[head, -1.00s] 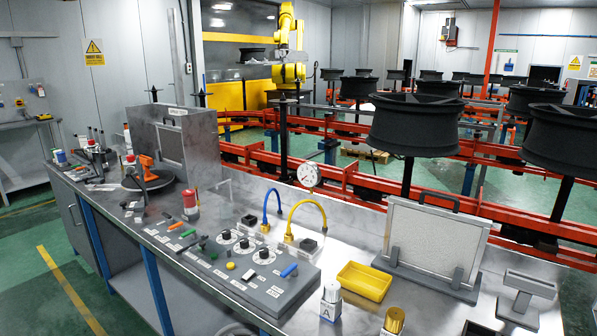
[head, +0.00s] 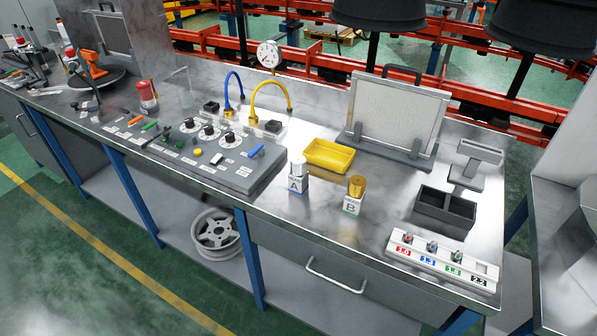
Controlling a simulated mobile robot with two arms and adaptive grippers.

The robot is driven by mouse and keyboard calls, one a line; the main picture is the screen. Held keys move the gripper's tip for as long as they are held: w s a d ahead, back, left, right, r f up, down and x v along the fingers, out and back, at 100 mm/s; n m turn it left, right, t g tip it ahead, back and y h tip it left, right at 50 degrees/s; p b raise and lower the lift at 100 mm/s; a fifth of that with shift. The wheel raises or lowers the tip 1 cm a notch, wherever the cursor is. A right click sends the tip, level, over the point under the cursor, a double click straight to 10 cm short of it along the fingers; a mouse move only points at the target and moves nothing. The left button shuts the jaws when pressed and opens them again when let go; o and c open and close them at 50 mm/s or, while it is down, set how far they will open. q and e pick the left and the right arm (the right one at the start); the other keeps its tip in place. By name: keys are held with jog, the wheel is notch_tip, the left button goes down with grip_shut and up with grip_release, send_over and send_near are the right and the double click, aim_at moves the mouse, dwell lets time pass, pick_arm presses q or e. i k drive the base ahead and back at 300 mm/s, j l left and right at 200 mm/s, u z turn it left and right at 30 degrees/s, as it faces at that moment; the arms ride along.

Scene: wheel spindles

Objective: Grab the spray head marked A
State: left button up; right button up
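The spray head marked A (head: 297,168) is a silver cylinder on a white block with the letter A, standing on the metal bench near its front edge. A gold spray head marked B (head: 355,188) stands to its right on a similar block. Neither of my grippers shows in the head view.
A yellow tray (head: 329,156) lies behind the two spray heads. A grey control panel (head: 216,157) is to the left, a black divided box (head: 444,209) and a white labelled rack (head: 442,260) to the right. A framed panel (head: 396,118) stands behind.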

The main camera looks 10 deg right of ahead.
aim_at(297, 185)
jog(key=i+j, duration=0.1)
jog(key=j, duration=0.5)
jog(key=i+j+z, duration=0.1)
jog(key=j, duration=0.55)
jog(key=i+j, duration=0.1)
jog(key=j, duration=0.5)
